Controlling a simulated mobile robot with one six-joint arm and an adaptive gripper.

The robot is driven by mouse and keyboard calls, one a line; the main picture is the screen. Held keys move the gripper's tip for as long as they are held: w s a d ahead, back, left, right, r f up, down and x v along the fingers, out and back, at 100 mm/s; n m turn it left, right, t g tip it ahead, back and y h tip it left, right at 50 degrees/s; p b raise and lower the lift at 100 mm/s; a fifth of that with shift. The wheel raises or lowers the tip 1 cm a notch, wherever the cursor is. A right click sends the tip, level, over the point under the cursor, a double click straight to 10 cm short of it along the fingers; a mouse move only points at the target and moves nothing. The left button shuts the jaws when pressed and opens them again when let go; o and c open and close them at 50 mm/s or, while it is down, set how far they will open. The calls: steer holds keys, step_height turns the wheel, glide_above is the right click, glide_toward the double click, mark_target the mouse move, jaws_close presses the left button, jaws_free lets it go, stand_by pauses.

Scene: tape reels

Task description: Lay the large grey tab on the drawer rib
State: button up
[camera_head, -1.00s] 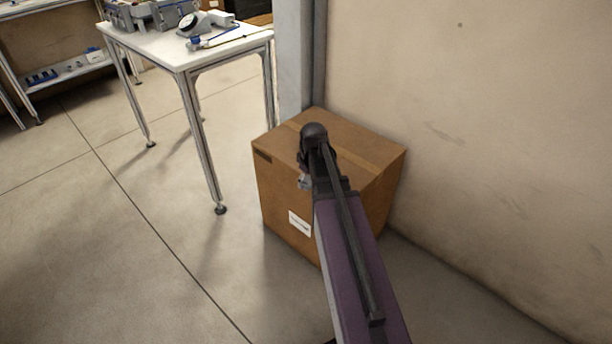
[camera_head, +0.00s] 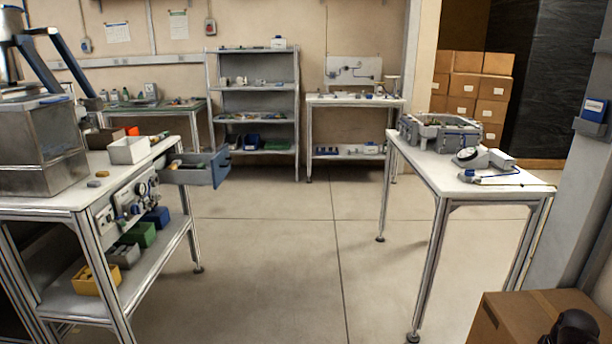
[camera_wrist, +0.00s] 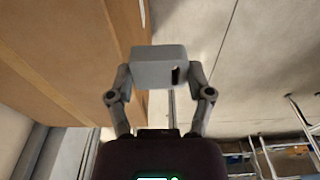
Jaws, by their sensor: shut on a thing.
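In the wrist view my gripper (camera_wrist: 160,80) is shut on a grey block with a dark slot (camera_wrist: 153,68), which looks like the large grey tab. The block sits between the two fingertips, clear of any surface as far as I can see. In the head view an open grey drawer (camera_head: 207,176) with a blue end sticks out from the left bench. Small things lie in it; its rib cannot be made out from here.
The left bench (camera_head: 60,205) carries a metal hopper (camera_head: 40,150) and a white bin (camera_head: 129,151). A white table (camera_head: 430,170) with a grey tray and gauge stands right. A cardboard box (camera_head: 510,315) is close at lower right. The floor between the benches (camera_head: 290,260) is clear.

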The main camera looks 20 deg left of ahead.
step_height(320, 180, up, 44)
steer(key=p, duration=4.2)
steer(key=shift+p, duration=0.35)
steer(key=shift+w+f, duration=0.1)
steer(key=shift+w, duration=0.1)
